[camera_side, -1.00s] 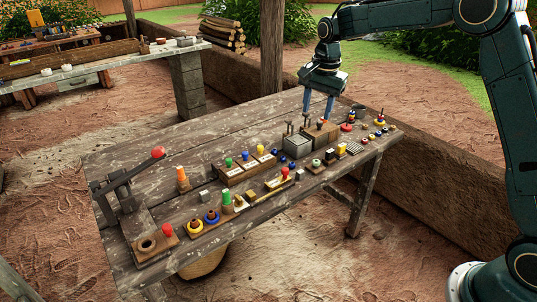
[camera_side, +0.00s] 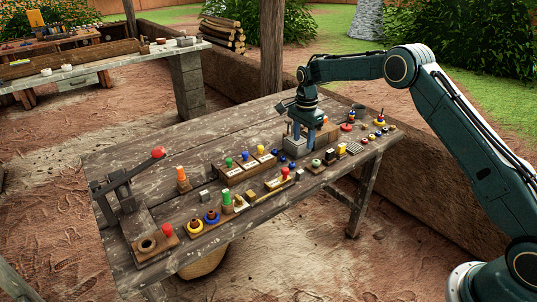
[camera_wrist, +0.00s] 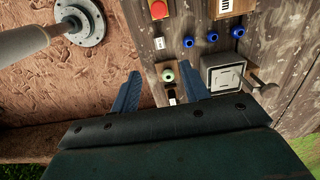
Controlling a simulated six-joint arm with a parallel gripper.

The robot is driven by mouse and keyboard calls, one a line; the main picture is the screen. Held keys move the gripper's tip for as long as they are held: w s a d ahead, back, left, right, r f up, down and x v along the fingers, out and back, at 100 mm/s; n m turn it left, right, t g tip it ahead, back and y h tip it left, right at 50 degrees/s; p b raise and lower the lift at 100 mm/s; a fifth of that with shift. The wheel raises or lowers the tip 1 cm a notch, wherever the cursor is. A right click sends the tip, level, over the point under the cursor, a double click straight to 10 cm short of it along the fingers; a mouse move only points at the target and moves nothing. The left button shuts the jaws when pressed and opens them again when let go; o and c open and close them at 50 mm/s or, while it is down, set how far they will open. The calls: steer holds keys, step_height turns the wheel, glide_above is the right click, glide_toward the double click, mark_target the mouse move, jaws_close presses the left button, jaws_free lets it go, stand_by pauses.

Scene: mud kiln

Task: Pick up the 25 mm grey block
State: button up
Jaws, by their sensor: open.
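Two small grey blocks show in the side view, and I cannot tell which is 25 mm. One (camera_side: 204,195) stands left on the table; the other (camera_side: 299,174) is near the front edge, right of a red knob. A pale block beside the red knob in the wrist view (camera_wrist: 159,43) appears to be the second one. The pale block lies beyond the fingertips.
The grey box (camera_side: 295,149) stands close to my gripper. Several blue pieces (camera_wrist: 212,38) and a green ringed piece (camera_wrist: 168,75) lie nearby. A wooden rack (camera_side: 246,171) with coloured pegs is left of them. The table's back left (camera_side: 190,140) is clear.

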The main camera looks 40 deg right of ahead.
glide_above(300, 171)
steer(key=shift+s+f, duration=0.1)
steer(key=shift+f, duration=4.1)
steer(key=shift+f, duration=0.1)
steer(key=shift+f, duration=2.5)
jaws_close()
